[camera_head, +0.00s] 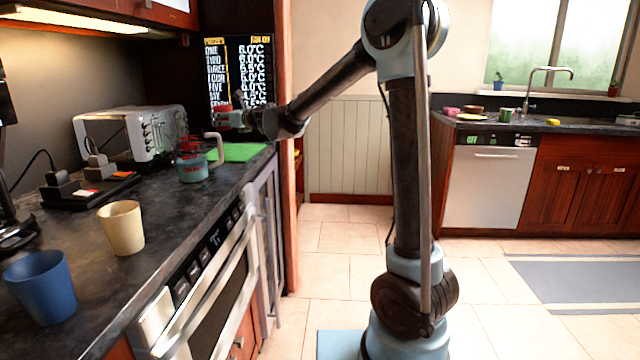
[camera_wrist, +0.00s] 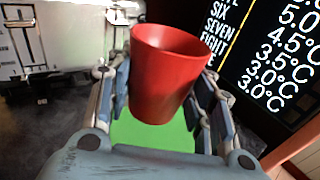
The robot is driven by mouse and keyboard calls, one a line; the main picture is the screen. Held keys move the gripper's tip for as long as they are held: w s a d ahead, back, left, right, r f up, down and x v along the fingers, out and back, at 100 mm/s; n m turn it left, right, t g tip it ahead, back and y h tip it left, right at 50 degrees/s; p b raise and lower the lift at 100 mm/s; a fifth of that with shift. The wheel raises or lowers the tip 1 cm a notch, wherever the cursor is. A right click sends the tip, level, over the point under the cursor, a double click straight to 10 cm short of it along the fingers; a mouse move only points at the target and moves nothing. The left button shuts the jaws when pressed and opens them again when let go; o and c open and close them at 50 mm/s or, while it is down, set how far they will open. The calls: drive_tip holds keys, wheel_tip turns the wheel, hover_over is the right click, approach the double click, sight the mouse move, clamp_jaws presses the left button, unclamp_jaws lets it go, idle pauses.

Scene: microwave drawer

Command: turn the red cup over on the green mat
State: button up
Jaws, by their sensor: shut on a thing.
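The red cup (camera_wrist: 168,75) is between the fingers of my gripper (camera_wrist: 165,110) in the wrist view. My gripper is shut on it. Its wider, open end faces up, with a slight tilt. In the head view my gripper (camera_head: 238,119) is at the far end of the counter, and only a small red part of the cup (camera_head: 222,108) shows there. The green mat (camera_head: 243,152) lies on the counter below the gripper. It also shows beneath the cup in the wrist view (camera_wrist: 150,134). The cup is held above the mat, apart from it.
A jug (camera_head: 193,171) with a pale handle stands just in front of the mat. A silver toaster oven (camera_head: 150,135) is to the left. A tan cup (camera_head: 122,228) and a blue cup (camera_head: 42,287) stand nearer. A dark temperature screen (camera_head: 238,70) is behind.

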drive_tip(key=m, duration=0.4)
drive_tip(key=shift+y, duration=0.3)
drive_tip(key=shift+m, duration=0.8)
drive_tip(key=m, duration=0.3)
drive_tip(key=shift+g, duration=0.3)
drive_tip(key=m, duration=0.2)
drive_tip(key=shift+m+y, duration=0.3)
drive_tip(key=shift+m, duration=1)
drive_tip(key=m, duration=0.4)
drive_tip(key=shift+y, duration=0.3)
